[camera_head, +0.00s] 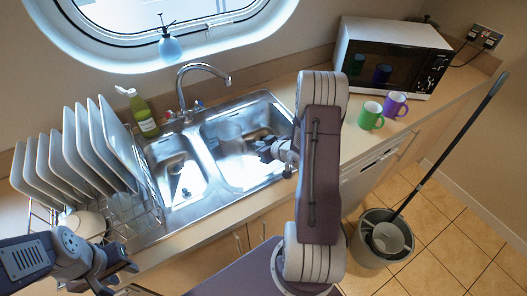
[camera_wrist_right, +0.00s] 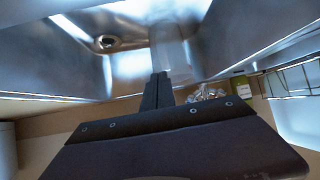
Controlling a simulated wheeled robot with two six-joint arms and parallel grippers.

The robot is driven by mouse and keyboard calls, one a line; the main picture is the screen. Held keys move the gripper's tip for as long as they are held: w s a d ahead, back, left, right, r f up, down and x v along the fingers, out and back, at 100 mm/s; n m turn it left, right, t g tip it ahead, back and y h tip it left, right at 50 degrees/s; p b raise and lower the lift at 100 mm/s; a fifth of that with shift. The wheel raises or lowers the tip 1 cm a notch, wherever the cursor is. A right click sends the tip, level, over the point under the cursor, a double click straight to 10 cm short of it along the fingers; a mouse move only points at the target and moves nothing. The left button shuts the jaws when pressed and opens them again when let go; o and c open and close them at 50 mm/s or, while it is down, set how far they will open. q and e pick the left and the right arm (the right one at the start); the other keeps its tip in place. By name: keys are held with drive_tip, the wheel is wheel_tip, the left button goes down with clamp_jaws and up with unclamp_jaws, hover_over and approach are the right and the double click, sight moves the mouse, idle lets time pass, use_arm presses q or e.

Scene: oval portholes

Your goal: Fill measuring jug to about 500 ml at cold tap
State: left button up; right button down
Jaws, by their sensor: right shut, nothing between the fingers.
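The silver tap (camera_head: 198,78) arches over the back of a double sink (camera_head: 205,150), with its handles at its foot; the handles (camera_wrist_right: 205,93) also show in the wrist view. My right gripper (camera_head: 266,148) reaches over the right basin; in the wrist view its fingers (camera_wrist_right: 157,90) are together and empty. Just beyond the fingertips is a pale, see-through upright shape (camera_wrist_right: 172,50), perhaps the measuring jug; I cannot tell surely. No jug shows clearly in the head view. My left gripper (camera_head: 122,266) is at lower left, in front of the dish rack; its opening is unclear.
A rack of white plates (camera_head: 85,150) stands left of the sink. A green soap bottle (camera_head: 144,115) is behind the left basin. Green (camera_head: 370,116) and purple (camera_head: 395,105) mugs stand before the microwave (camera_head: 390,58). A mop bucket (camera_head: 383,240) is on the floor at right.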

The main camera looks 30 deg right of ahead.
drive_tip(key=s, duration=0.3)
hover_over(233, 144)
drive_tip(key=w+d, duration=0.1)
drive_tip(key=d, duration=0.5)
drive_tip(key=shift+s+a+f, duration=0.1)
drive_tip(key=shift+s+f, duration=0.2)
drive_tip(key=shift+f, duration=0.6)
